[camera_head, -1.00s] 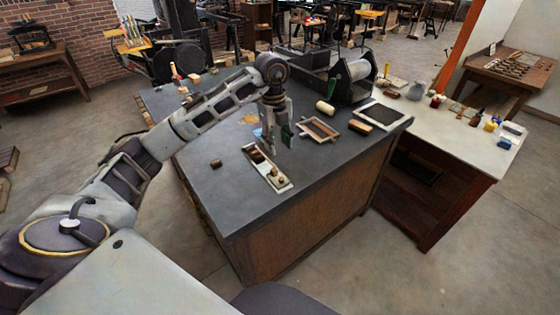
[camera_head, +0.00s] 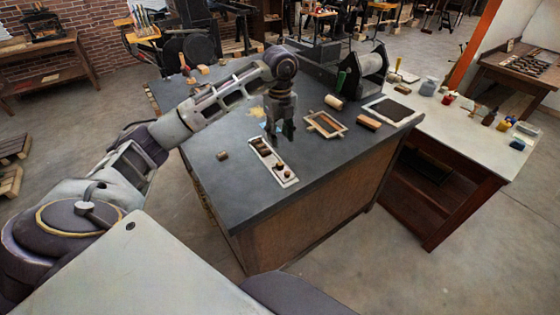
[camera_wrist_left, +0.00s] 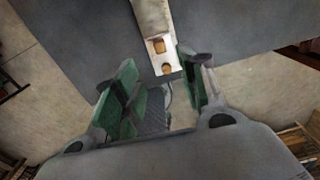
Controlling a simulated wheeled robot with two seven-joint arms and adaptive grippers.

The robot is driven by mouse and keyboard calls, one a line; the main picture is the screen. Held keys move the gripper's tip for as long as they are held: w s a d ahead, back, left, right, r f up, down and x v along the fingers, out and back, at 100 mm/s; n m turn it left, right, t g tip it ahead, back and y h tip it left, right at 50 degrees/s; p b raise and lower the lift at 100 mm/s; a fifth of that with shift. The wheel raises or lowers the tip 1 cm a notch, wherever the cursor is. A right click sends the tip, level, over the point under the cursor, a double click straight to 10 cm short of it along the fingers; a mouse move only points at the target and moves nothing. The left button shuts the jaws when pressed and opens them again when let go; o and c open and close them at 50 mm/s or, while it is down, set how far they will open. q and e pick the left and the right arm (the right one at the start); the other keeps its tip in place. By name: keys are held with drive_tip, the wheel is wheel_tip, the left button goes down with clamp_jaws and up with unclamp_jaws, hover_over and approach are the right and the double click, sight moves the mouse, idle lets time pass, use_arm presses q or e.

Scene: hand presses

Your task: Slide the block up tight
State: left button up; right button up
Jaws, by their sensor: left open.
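A narrow pale tray (camera_head: 291,183) lies on the dark worktop. Dark brown blocks (camera_head: 263,149) sit in its far part, and small wooden knobs (camera_head: 281,167) stand near its front end. Which block the task means, I cannot tell. My left gripper (camera_head: 280,138) points down over the tray's far right side in the head view, empty. In the left wrist view its green-padded fingers (camera_wrist_left: 158,95) are apart, with the near end of the tray (camera_wrist_left: 168,66) and two knobs (camera_wrist_left: 161,45) beyond them. My right gripper is not in view.
A small brown block (camera_head: 222,155) lies left of the tray on the dark worktop (camera_head: 245,205). A wooden frame (camera_head: 325,125), a brown bar (camera_head: 368,122), a pale roller (camera_head: 333,101) and a drum machine (camera_head: 365,72) stand right and behind. The front of the worktop is clear.

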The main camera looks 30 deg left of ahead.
use_arm(q)
hover_over(280, 163)
wheel_tip(280, 163, down, 6)
drive_tip(key=shift+s+f+p, duration=0.1)
drive_tip(key=shift+f+p, duration=0.1)
drive_tip(key=shift+p, duration=0.15)
wheel_tip(280, 163, down, 4)
drive_tip(key=shift+f, duration=0.7)
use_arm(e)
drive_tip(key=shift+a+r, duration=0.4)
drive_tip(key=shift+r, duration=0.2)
use_arm(q)
drive_tip(key=shift+c, duration=0.5)
drive_tip(key=c, duration=0.7)
clamp_jaws()
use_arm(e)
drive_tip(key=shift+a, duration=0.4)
